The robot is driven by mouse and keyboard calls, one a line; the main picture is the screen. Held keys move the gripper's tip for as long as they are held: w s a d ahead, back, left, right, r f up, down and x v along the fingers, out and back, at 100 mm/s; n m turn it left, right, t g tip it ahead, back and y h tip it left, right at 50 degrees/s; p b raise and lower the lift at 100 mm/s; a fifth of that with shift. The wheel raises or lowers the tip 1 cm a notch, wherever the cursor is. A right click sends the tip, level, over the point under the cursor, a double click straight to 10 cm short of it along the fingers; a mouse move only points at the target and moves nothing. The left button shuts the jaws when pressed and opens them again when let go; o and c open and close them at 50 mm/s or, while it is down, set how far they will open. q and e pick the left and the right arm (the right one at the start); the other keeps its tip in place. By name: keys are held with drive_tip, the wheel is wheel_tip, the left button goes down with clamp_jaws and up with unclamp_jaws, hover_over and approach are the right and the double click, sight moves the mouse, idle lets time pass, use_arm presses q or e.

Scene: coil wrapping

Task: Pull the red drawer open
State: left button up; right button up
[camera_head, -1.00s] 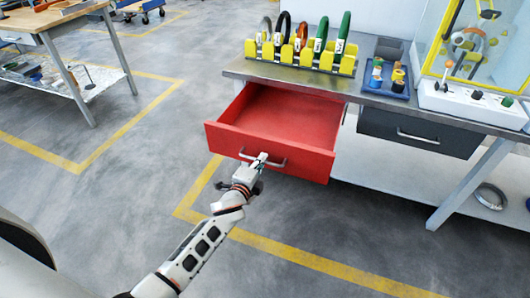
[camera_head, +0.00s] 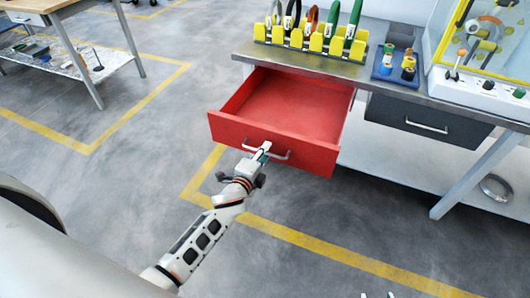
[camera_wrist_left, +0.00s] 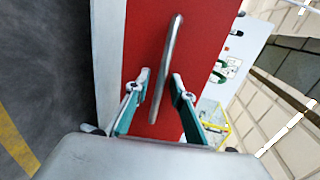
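The red drawer (camera_head: 288,103) is pulled out from under the workbench, and its empty inside shows. Its metal handle (camera_head: 282,156) is on the front panel. The handle also shows in the left wrist view (camera_wrist_left: 168,60) as a bar against the red front. My left gripper (camera_head: 263,150) is at the handle. In the left wrist view its fingers (camera_wrist_left: 160,82) are apart, one on each side of the bar, with gaps visible. Small pale tips at the bottom edge of the head view may be my right gripper (camera_head: 377,295); most of it is out of frame.
The workbench (camera_head: 390,92) carries a yellow rack (camera_head: 310,40) with coils, a blue tray (camera_head: 398,70) and a clear-walled machine. A dark grey drawer (camera_head: 425,122) is shut at the right. A ring (camera_head: 495,188) lies below. The floor before the drawer is clear.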

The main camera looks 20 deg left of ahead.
use_arm(q)
drive_tip(key=shift+s, duration=0.1)
use_arm(e)
drive_tip(key=shift+s+f, duration=0.1)
use_arm(q)
drive_tip(key=v, duration=1.2)
use_arm(e)
drive_tip(key=shift+w+r, duration=0.2)
use_arm(q)
drive_tip(key=s+d+f+n+g+h+p, duration=0.1)
drive_tip(key=s+f+n+g+p, duration=0.1)
drive_tip(key=s+n, duration=0.5)
drive_tip(key=s+d+f+n+g+h+p, duration=0.1)
drive_tip(key=s+f+n, duration=0.4)
drive_tip(key=s, duration=0.8)
drive_tip(key=shift+s+d+f+n+g+p, duration=0.25)
drive_tip(key=shift+d+n+g+p, duration=0.45)
drive_tip(key=shift+n+g+p, duration=0.3)
use_arm(e)
drive_tip(key=r, duration=0.2)
drive_tip(key=s+a, duration=0.1)
drive_tip(key=shift+r, duration=0.4)
drive_tip(key=shift+w, duration=0.1)
drive_tip(key=shift+w+r, duration=0.15)
drive_tip(key=shift+r, duration=0.2)
drive_tip(key=shift+f, duration=0.25)
